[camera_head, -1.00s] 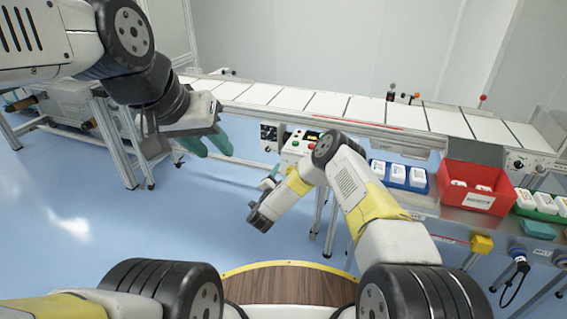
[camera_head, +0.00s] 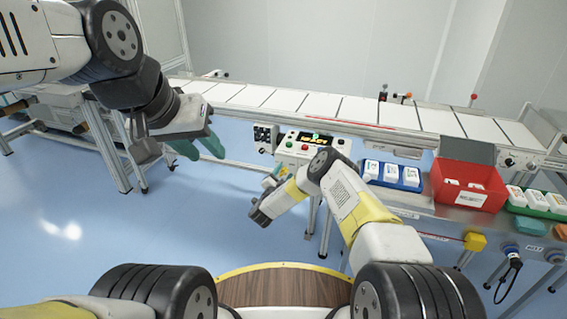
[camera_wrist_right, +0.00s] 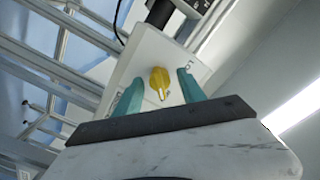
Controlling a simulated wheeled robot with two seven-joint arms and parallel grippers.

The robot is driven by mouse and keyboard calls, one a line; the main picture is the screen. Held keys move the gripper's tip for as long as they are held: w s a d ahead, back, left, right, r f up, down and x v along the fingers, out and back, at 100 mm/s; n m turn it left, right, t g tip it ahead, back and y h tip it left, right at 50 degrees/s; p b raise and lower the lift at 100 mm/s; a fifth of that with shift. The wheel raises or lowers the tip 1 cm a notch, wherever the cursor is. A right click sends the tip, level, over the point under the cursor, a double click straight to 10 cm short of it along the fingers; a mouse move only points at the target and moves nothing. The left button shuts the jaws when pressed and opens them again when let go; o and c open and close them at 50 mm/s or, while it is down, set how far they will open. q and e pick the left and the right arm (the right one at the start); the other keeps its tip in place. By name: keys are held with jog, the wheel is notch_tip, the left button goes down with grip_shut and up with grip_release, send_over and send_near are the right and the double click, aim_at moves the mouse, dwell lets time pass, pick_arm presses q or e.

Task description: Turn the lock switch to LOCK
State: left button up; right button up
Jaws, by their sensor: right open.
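In the right wrist view, a yellow rotary switch (camera_wrist_right: 159,80) sits on a pale panel face (camera_wrist_right: 150,55). Its ridge runs roughly up and down in the picture, tilted slightly. Small dark marks are printed beside it, too small to read. My right gripper (camera_wrist_right: 160,78) is open, with one teal finger on each side of the knob. I cannot tell whether either finger touches it. In the head view, my right gripper (camera_head: 276,174) is small and partly hidden by its arm. My left gripper (camera_head: 206,154) hangs open and empty at the upper left, away from the switch.
A control box (camera_head: 310,147) with buttons and a lit display stands by the conveyor (camera_head: 310,105). A blue tray (camera_head: 404,187), a red bin (camera_head: 468,205) and a green tray (camera_head: 535,213) lie on the right bench. Floor is open at the left.

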grip_shut()
jog(key=shift+n, duration=0.3)
jog(key=n, duration=0.3)
jog(key=shift+a+r+n, duration=0.1)
jog(key=shift+a+n, duration=0.1)
jog(key=shift+n, duration=0.1)
jog(key=n, duration=0.4)
jog(key=shift+n, duration=0.3)
jog(key=n, duration=0.5)
jog(key=shift+n, duration=2)
jog(key=shift+f, duration=0.2)
